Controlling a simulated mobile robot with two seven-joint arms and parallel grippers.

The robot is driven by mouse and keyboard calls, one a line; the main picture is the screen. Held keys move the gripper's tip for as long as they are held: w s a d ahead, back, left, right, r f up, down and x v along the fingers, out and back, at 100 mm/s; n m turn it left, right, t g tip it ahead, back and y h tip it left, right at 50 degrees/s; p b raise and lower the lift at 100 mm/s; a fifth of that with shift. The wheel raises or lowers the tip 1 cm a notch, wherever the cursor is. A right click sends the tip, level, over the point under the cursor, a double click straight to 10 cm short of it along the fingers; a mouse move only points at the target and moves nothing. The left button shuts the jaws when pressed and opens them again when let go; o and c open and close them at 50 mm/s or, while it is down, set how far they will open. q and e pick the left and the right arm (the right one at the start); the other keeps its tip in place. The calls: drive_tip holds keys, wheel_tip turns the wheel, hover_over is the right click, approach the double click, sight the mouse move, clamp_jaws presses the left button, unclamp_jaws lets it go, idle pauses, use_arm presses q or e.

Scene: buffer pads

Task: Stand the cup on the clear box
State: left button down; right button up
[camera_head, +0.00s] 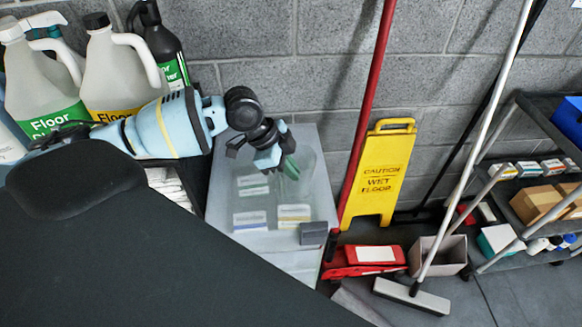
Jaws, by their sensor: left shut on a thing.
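My left gripper (282,160) reaches in from the left over the grey cabinet top. It is shut on a small green thing (291,168), which seems to be the cup, mostly hidden by the fingers. The clear box (322,190) is a faint see-through shape on the cabinet, below and around the gripper in the picture. Labelled packs show in the same area. I cannot tell whether the green thing touches the box. My right gripper is not in view.
Large floor-cleaner jugs (112,65) stand at the left. A small dark grey block (313,234) lies at the cabinet's front right. A red pole, a yellow wet-floor sign (378,172) and a broom stand to the right. A stocked cart (520,205) is at far right.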

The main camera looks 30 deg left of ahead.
use_arm(q)
drive_tip(key=shift+f, duration=0.15)
drive_tip(key=c, duration=1.6)
unclamp_jaws()
drive_tip(key=v, duration=1.2)
